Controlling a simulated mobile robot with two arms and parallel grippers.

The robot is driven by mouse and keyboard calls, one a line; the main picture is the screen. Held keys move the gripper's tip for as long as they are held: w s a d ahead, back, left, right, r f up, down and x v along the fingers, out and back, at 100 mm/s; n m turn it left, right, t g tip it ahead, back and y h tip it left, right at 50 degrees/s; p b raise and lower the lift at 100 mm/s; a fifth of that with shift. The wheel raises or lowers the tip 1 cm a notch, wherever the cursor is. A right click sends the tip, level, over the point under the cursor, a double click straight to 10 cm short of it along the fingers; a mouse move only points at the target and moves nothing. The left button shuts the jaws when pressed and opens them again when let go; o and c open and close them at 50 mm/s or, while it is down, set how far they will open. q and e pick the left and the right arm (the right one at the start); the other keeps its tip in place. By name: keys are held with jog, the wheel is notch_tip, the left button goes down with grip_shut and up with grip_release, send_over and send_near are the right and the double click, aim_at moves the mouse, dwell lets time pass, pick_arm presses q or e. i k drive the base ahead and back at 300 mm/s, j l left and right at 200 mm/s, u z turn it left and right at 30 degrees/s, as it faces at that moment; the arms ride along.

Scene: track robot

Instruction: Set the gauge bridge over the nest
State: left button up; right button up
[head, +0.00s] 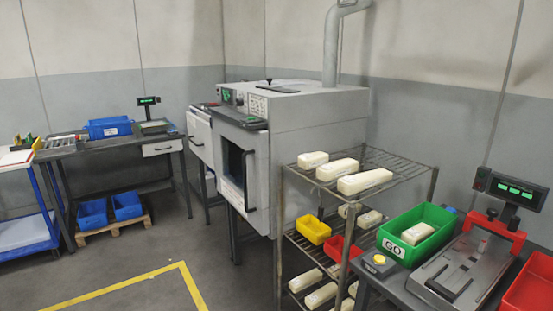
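A red bridge-shaped piece (508,234) with dark knobs stands at the far end of a grey metal fixture (478,250) on the right-hand bench. It looks like the gauge bridge. The fixture has dark slots and a dark block towards its near end; which part is the nest I cannot tell clearly. The bridge is at the back of the fixture, and its feet are too small to judge. Neither of my grippers shows in the head view.
A green GO bin (432,217) with a pale block stands left of the fixture, a red bin (532,288) right of it. A display (519,192) rises behind. A wire rack (388,160) with pale blocks and a grey machine (310,130) stand left. Open floor lies left of centre.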

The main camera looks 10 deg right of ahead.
aim_at(510, 230)
jog(key=z, duration=1.55)
jog(key=l+u, duration=0.15)
